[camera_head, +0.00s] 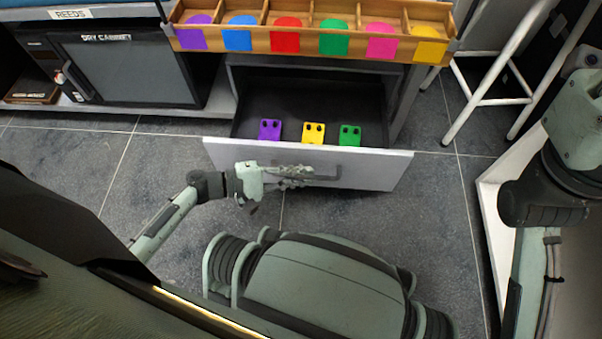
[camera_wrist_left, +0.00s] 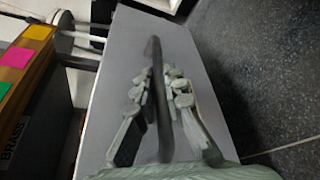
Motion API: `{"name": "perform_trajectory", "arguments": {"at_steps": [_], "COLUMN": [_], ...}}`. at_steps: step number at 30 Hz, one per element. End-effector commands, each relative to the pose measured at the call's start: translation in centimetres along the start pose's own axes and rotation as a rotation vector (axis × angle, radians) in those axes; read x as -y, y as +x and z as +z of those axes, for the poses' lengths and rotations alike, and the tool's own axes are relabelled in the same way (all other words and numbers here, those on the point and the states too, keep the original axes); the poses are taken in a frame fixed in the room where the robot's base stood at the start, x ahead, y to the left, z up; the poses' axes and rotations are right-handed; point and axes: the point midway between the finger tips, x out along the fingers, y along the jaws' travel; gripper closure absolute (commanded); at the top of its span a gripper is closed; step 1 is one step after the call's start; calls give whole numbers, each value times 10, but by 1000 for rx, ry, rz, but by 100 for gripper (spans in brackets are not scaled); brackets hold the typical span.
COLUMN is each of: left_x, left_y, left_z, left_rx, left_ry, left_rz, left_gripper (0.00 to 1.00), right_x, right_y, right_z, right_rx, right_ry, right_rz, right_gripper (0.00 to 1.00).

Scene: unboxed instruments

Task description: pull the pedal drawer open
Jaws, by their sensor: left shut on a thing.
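The pedal drawer (camera_head: 375,170) stands pulled out from the cabinet, with its dark inside showing. Inside it lie a purple pedal (camera_head: 270,130), a yellow pedal (camera_head: 313,133) and a green pedal (camera_head: 349,135). A dark bar handle (camera_head: 325,178) is on the drawer's pale front. My left gripper (camera_head: 300,174) is at the handle's left part, shut on it. In the left wrist view, the fingers (camera_wrist_left: 161,95) close around the handle (camera_wrist_left: 154,60) from both sides, in front of the drawer front (camera_wrist_left: 118,65). My right gripper is not in view; part of my right arm shows at the right.
A wooden rack (camera_head: 350,42) with coloured labels sits above the drawer. A dry cabinet (camera_head: 125,70) stands at the left, and a white-legged stool (camera_head: 490,100) at the right. The grey tiled floor (camera_head: 100,170) is clear in front of the dry cabinet.

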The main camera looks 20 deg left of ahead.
Motion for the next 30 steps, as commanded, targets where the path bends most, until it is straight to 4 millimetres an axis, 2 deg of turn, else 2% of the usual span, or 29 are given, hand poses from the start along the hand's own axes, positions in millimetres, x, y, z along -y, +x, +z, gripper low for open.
{"name": "perform_trajectory", "arguments": {"at_steps": [1,2,4,12,16,22,24,26,30], "left_x": [0,0,0,0,-7,-39,-53,-63,-77], "left_y": [2,2,2,1,-1,-9,-12,-14,-18], "left_z": [2,2,2,1,5,25,32,37,48], "left_rx": [5,4,4,1,2,6,6,5,5], "left_ry": [-1,-1,0,0,1,6,5,6,4], "left_rz": [0,0,0,0,0,4,8,8,4], "left_gripper": [100,88,80,80,80,80,74,80,80], "right_x": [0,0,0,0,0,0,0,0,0], "right_y": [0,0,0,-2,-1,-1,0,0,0], "right_z": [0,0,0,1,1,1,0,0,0], "right_rx": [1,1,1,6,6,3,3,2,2], "right_ry": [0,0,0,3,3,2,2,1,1], "right_rz": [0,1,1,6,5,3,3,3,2], "right_gripper": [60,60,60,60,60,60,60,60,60]}}
